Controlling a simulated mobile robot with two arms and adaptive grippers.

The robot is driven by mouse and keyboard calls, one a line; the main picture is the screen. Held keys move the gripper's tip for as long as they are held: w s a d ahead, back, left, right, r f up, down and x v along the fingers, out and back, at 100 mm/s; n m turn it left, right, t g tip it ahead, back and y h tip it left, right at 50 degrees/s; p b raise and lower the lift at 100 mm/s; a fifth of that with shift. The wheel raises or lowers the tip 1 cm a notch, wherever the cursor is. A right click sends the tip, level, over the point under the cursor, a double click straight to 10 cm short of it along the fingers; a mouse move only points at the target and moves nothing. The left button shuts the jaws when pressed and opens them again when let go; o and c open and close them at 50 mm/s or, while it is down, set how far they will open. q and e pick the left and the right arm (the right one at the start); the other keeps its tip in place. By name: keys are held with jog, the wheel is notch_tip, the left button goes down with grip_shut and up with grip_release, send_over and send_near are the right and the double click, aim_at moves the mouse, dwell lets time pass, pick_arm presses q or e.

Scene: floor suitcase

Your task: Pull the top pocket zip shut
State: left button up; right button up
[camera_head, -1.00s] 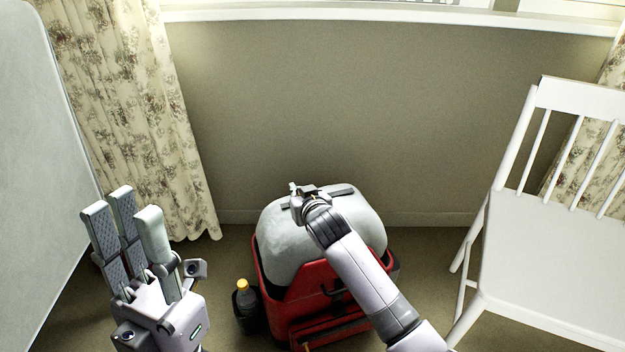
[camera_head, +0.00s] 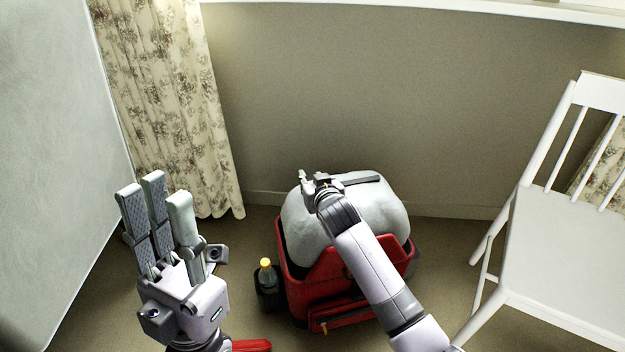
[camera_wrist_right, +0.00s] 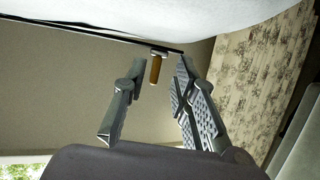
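The red suitcase (camera_head: 328,275) stands on the floor, with a bulging pale grey top (camera_head: 300,225). A dark strip (camera_head: 362,181) runs along this top. My right gripper (camera_head: 309,178) is at the upper left of the bulge. In the right wrist view, an orange-brown zip pull (camera_wrist_right: 155,70) hangs from a dark line (camera_wrist_right: 110,38) along the pale surface. The right gripper (camera_wrist_right: 160,62) is open there, its fingers either side of the pull with gaps visible. My left gripper (camera_head: 158,205) is open and empty, fingers up, left of the suitcase.
A bottle with a yellow-orange cap (camera_head: 265,264) sits in a dark holder at the suitcase's left. A white chair (camera_head: 560,250) stands right, a floral curtain (camera_head: 175,100) left. A red piece (camera_head: 250,345) shows at the bottom edge. The wall (camera_head: 370,100) behind is bare.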

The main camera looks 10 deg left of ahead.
jog(key=shift+d, duration=0.1)
jog(key=v, duration=1.2)
jog(key=shift+r, duration=0.1)
